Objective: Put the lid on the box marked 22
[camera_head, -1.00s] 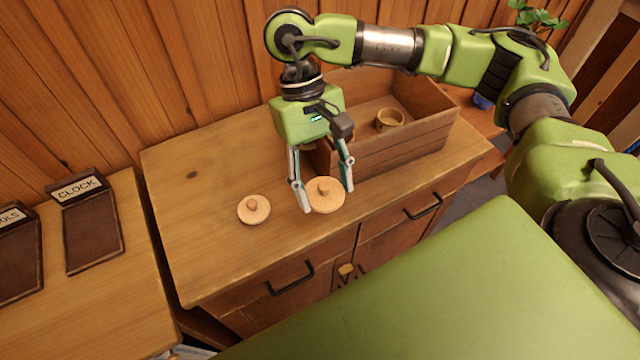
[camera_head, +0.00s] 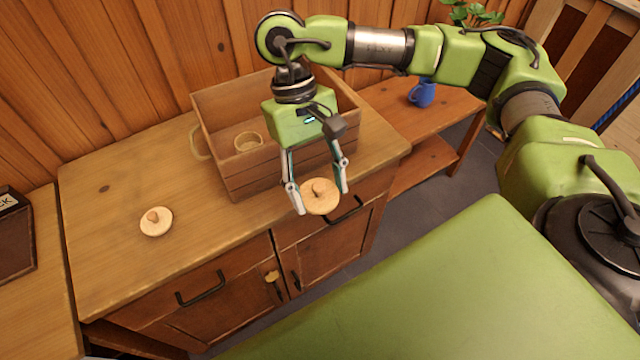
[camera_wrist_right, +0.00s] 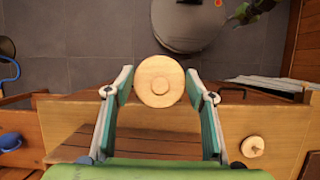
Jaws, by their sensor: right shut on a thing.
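My right gripper (camera_head: 320,200) is shut on a round, pale wooden lid (camera_head: 320,196) with a small knob. It holds the lid in front of the wooden crate, near the cabinet's front edge. In the right wrist view the lid (camera_wrist_right: 160,81) sits between the two fingertips. A second, similar knobbed lid (camera_head: 156,222) lies on the cabinet top at the left; it also shows in the right wrist view (camera_wrist_right: 253,145). A small round open container (camera_head: 248,142) stands inside the crate. I see no mark 22 on anything. My left gripper is not in view.
The open wooden crate (camera_head: 236,186) stands on the cabinet top (camera_head: 110,255), partly hidden by my right gripper. The cabinet top is clear around the loose lid. A blue mug (camera_head: 422,93) stands on a lower bench at the right. A dark label holder (camera_head: 14,235) is at the far left.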

